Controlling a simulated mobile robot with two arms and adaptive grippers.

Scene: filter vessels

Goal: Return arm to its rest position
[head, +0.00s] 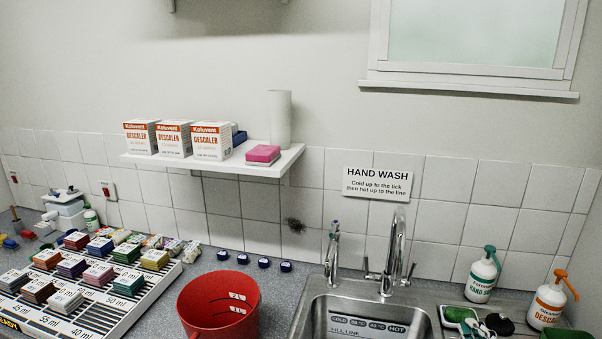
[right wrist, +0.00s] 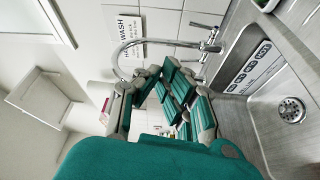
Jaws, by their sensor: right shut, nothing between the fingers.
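My right gripper (right wrist: 153,76) shows in the right wrist view, with teal pads and grey links. It is shut, with nothing between its fingers. It is in front of the tap and wall, beside the sink, and touches nothing that I can make out. I cannot make it out clearly in the head view. My left gripper is in neither view.
A steel sink (head: 313,309) with a tall tap (head: 389,255) is at the lower right. A red jug (head: 205,310) stands left of it. A slatted rack (head: 136,304) holds several small boxes. Dispenser bottles (head: 482,276) stand right. A wall shelf (head: 215,167) juts out.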

